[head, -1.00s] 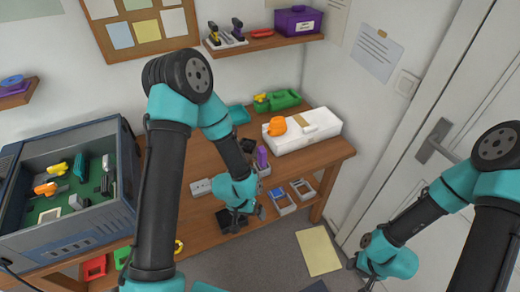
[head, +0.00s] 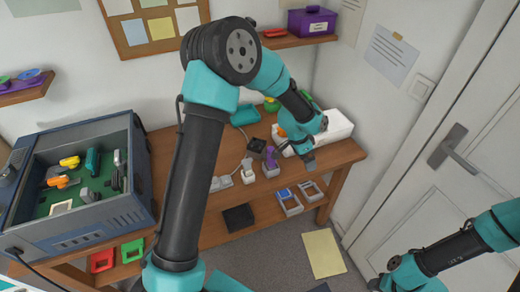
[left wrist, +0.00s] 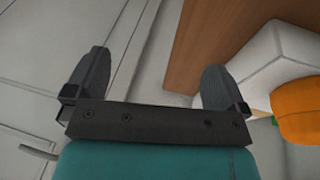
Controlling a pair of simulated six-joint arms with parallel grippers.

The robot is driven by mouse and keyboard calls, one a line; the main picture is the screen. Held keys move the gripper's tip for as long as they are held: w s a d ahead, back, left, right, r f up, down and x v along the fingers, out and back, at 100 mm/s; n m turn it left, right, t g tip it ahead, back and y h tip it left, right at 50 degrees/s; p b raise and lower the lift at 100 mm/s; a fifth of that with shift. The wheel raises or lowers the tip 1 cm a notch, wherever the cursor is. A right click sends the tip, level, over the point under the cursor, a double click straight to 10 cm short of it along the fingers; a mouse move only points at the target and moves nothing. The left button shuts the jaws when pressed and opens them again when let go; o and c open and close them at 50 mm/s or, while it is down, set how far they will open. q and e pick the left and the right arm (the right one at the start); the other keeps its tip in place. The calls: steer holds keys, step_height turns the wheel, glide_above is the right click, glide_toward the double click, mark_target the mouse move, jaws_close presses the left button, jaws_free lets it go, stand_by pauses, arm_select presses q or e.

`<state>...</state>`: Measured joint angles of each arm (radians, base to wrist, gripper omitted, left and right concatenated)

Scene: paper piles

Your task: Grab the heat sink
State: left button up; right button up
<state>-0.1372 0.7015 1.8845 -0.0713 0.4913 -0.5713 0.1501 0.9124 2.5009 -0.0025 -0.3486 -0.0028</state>
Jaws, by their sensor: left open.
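I cannot single out the heat sink with certainty. A small dark block (head: 256,145) lies on the wooden bench behind the white and purple pieces, and a larger black block (head: 238,218) sits on the lower shelf. Either may be it. My left gripper (head: 309,164) is at the right end of the bench, near the white box and away from both dark blocks. In the left wrist view its fingers (left wrist: 154,78) are spread with nothing between them. My right gripper (head: 380,286) is low at the bottom right, mostly cut off, its jaws too small to read.
A long white box (head: 342,124) with an orange object (left wrist: 297,108) is close to my left gripper. An open grey case (head: 75,222) with small parts stands at left. A purple piece (head: 270,158) is on the bench. Small trays (head: 290,203) are on the lower shelf.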

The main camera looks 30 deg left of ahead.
arm_select(q)
steer(key=w+a+r+m+y, duration=0.1)
steer(key=w+a+r+m, duration=0.1)
steer(key=a, duration=0.4)
steer(key=w+a+r+m+y, duration=0.1)
steer(key=w+a+r+m, duration=0.15)
steer(key=a, duration=0.35)
step_height(320, 180, up, 3)
steer(key=m+y, duration=0.2)
steer(key=m, duration=0.2)
glide_above(257, 143)
steer(key=shift+s+d+r+g, duration=0.1)
steer(key=shift+s+r+g, duration=0.1)
steer(key=shift+g, duration=0.2)
step_height(257, 143, down, 12)
steer(key=shift+f, duration=0.15)
steer(key=shift+f, duration=2.6)
